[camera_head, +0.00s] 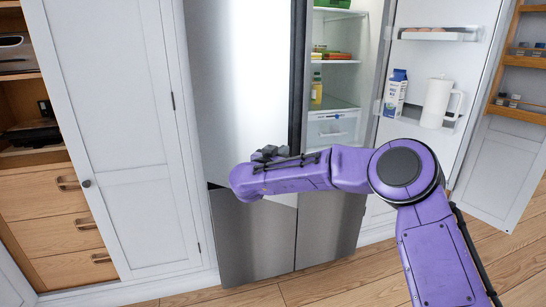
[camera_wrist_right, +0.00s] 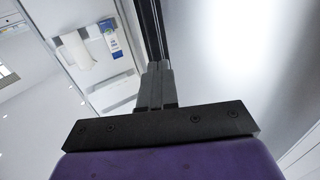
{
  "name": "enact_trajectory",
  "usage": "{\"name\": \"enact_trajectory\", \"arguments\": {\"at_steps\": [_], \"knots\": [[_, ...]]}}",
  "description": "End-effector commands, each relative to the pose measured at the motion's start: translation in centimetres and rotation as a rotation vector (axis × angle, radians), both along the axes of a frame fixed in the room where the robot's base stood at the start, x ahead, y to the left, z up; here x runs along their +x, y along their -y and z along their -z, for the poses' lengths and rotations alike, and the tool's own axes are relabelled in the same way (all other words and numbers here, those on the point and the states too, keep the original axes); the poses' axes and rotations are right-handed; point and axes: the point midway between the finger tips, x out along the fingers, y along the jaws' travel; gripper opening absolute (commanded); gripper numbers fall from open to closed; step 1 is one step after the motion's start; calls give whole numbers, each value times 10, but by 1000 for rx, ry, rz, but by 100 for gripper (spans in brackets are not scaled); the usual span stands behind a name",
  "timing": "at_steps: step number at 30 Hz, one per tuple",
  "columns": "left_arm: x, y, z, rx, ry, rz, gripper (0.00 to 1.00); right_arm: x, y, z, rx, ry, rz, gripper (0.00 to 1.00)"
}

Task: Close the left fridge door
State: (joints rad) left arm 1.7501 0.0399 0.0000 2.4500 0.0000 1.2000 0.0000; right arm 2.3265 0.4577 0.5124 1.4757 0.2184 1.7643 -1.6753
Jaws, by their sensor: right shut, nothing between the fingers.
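The left fridge door (camera_head: 238,80) is a tall silver panel in the head view, standing close to the fridge front; it looks slightly ajar, but I cannot tell how far. Its dark right edge (camera_head: 298,75) borders the open interior. In the wrist view the door (camera_wrist_right: 235,55) fills the right side. My right gripper (camera_head: 268,154) is in front of the door's lower part, with the purple arm across the fridge. In the wrist view its fingers (camera_wrist_right: 156,85) are shut and empty, lined up with the door's dark edge; contact cannot be told. My left gripper is not in view.
The right fridge door (camera_head: 420,70) stands open, holding a milk carton (camera_head: 396,93) and a white jug (camera_head: 436,103). Shelves (camera_head: 335,62) hold food. A white cabinet door (camera_head: 115,120) stands left of the fridge. Wooden floor (camera_head: 340,280) shows in front.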

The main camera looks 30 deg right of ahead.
Motion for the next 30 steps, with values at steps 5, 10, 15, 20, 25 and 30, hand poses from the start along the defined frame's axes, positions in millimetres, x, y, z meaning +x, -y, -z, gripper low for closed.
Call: {"name": "enact_trajectory", "arguments": {"at_steps": [5,10,15,20,25,30], "knots": [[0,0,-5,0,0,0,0,9,14,0,1,-1,-1,0],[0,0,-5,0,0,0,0,11,16,0,0,0,-2,0],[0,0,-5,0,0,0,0,11,12,0,0,0,-2,0],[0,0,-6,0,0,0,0,10,18,0,0,0,-7,0],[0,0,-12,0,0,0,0,9,33,-2,1,0,-31,0],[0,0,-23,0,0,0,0,9,60,-4,1,0,-81,0]]}}
